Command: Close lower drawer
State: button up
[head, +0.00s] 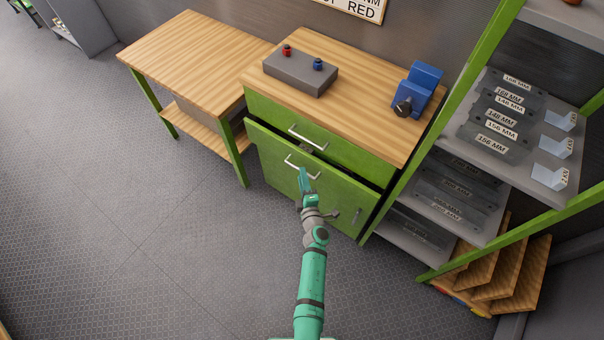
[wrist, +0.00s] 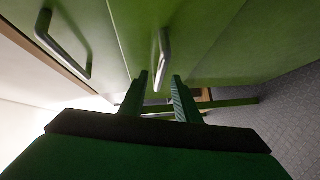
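The green lower drawer (head: 276,164) of the wood-topped cabinet stands partly out, with a dark gap along its top edge. Its silver bar handle (head: 301,166) is near the top of the front; it also shows in the wrist view (wrist: 163,58). My gripper (head: 303,172) is right at this handle. In the wrist view my gripper (wrist: 160,77) has its two fingers apart, with the handle between or just beyond the tips; I cannot tell whether they touch it. The upper drawer (head: 330,142) above looks shut, and its handle (wrist: 62,48) is at the left of the wrist view.
A grey box with red and blue knobs (head: 301,72) and a blue device (head: 419,88) stand on the cabinet top. A wooden table (head: 190,45) is to the left, a green-framed shelf (head: 447,110) close on the right. The floor (head: 150,240) at left is clear.

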jog(key=shift+x, duration=1.2)
jog(key=shift+c, duration=0.2)
